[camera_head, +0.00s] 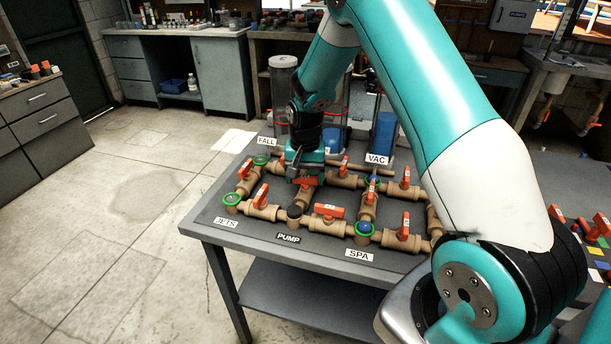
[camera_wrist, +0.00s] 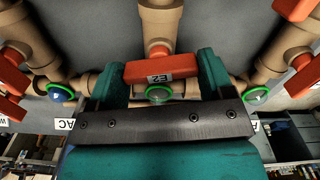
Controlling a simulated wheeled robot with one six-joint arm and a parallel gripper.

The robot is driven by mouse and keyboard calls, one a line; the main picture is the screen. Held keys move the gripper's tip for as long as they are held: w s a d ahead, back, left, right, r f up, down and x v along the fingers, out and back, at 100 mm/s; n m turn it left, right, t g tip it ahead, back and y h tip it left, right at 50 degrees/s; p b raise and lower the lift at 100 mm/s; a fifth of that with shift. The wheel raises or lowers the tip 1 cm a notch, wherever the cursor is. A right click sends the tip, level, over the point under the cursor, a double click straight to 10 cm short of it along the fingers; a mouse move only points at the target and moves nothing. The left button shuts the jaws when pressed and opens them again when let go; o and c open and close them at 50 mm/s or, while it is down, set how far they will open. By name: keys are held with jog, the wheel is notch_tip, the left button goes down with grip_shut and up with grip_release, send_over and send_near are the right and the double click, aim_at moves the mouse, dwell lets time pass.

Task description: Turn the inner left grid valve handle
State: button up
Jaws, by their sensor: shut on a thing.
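A red valve handle (camera_wrist: 162,72) with a white tag that reads like E2 sits between the two teal fingers of my gripper (camera_wrist: 163,78) in the wrist view. The fingers are shut on it, one at each side. The handle lies crosswise over the tan pipe (camera_wrist: 158,22). A green-ringed port (camera_wrist: 159,94) shows just below it, partly covered by my gripper. In the head view my gripper (camera_head: 304,170) reaches down onto the middle of the pipe grid. Part of the red handle (camera_head: 306,181) shows beneath it; the rest is hidden.
Other red handles stand close by, at the left (camera_head: 245,169), in front (camera_head: 329,210) and at the right (camera_head: 368,195). Clear cylinders, one at the left (camera_head: 284,80), stand behind the grid. The grey table's front left edge (camera_head: 215,238) is bare. Open floor lies left.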

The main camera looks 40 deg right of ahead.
aim_at(304, 176)
jog(key=shift+w+m, duration=0.1)
jog(key=shift+m, duration=1)
jog(key=o, duration=0.9)
notch_tip(304, 176, up, 18)
jog(key=shift+f+b, duration=0.25)
jog(key=shift+b, duration=0.85)
